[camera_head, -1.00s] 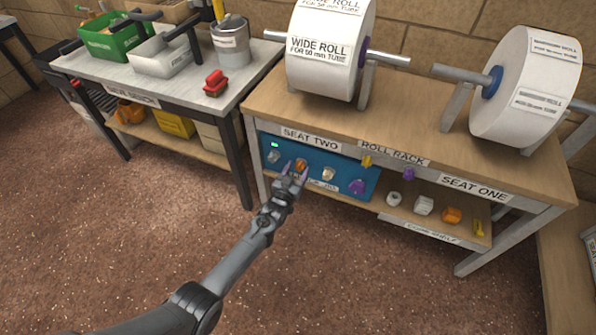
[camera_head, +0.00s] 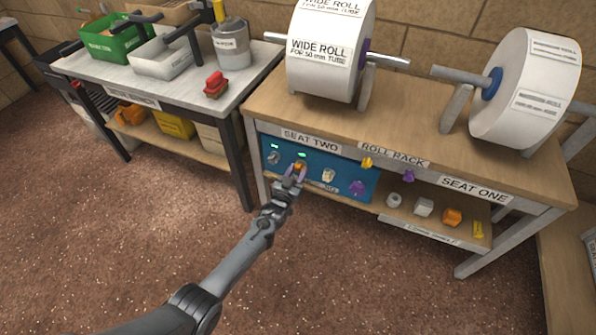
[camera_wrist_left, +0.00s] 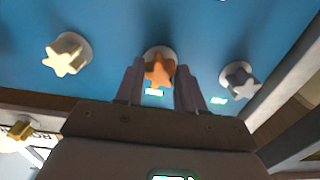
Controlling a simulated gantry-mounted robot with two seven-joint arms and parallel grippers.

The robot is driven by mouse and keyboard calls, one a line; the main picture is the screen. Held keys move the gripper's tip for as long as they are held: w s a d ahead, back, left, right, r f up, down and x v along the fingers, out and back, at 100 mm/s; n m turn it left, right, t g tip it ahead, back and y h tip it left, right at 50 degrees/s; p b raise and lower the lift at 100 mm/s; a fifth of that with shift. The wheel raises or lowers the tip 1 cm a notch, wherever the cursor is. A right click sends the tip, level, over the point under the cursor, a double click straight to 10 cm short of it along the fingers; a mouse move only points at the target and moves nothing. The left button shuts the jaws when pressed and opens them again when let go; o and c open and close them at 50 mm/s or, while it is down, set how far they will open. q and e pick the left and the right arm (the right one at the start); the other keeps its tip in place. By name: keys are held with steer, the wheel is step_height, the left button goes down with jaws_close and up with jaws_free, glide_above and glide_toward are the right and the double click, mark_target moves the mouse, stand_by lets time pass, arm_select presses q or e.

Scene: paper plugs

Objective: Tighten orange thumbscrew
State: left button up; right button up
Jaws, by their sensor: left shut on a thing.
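The orange star-shaped thumbscrew (camera_head: 299,167) is on the blue panel (camera_head: 338,197) under the "SEAT TWO" label. In the left wrist view the orange thumbscrew (camera_wrist_left: 158,70) sits between the two fingers of my left gripper (camera_wrist_left: 158,82). My left gripper (camera_head: 295,172) is shut on it, its fingers pointing at the panel. A green light (camera_head: 302,154) is lit above the thumbscrew, and another green light (camera_head: 275,146) is lit above the grey thumbscrew (camera_head: 273,157). A cream thumbscrew (camera_head: 328,174) and a purple one (camera_head: 356,187) are farther right. My right gripper is not in view.
The bench top (camera_head: 405,118) bears a wide paper roll (camera_head: 318,75) and another roll (camera_head: 520,85). A lower shelf at right holds several small plugs, one of them orange (camera_head: 452,216). A second bench (camera_head: 120,85) stands at left. The floor in front is clear.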

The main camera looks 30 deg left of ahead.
arm_select(q)
steer(key=o, duration=0.3)
jaws_close()
steer(key=m, duration=0.3)
steer(key=shift+m, duration=0.3)
steer(key=o, duration=0.7)
jaws_free()
